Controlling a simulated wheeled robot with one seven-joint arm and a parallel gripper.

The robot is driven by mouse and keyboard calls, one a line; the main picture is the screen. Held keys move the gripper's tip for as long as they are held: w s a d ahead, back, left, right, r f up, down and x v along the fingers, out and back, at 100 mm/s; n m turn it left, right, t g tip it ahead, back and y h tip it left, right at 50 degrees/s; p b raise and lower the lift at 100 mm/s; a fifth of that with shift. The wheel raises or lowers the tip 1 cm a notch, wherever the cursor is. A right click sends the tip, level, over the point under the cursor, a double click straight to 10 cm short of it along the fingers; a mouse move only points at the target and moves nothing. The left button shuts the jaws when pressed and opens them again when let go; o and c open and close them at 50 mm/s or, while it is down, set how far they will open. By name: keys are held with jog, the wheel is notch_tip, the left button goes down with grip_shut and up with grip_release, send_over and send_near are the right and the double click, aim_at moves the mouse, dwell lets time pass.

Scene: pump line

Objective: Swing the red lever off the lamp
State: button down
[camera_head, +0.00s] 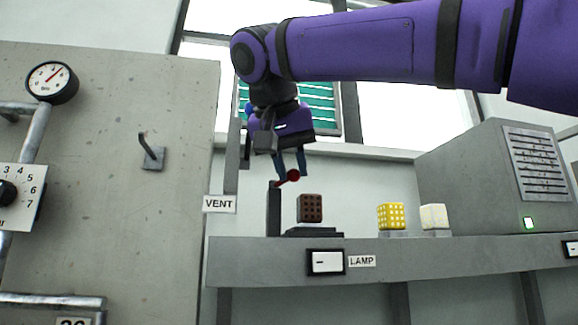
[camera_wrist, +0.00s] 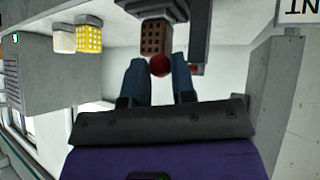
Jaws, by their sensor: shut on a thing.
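The red lever (camera_head: 293,175) ends in a round red knob and joins a black post (camera_head: 273,208) that stands on the shelf. My gripper (camera_head: 292,174) points down with its two blue fingers on either side of the knob, shut on it. In the wrist view the knob (camera_wrist: 160,66) shows between the fingertips, and the rest of the lever is mostly hidden. A brown dotted cube (camera_head: 309,208) sits on a black base just right of the post, below and right of the knob. The LAMP label (camera_head: 362,261) is on the shelf front beside a white switch (camera_head: 326,262).
A yellow dotted cube (camera_head: 391,216) and a whitish cube (camera_head: 434,216) stand farther right on the shelf (camera_head: 450,256). A grey cabinet (camera_head: 490,180) with a green light is at right. A concrete wall (camera_head: 110,200) with a gauge, pipes and a hook stands at left, near the VENT label (camera_head: 219,204).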

jog(key=shift+a, duration=0.1)
dwell(0.3)
jog(key=c, duration=0.9)
grip_release()
jog(key=shift+c, duration=0.2)
jog(key=v, duration=1.1)
jog(key=shift+f, duration=0.1)
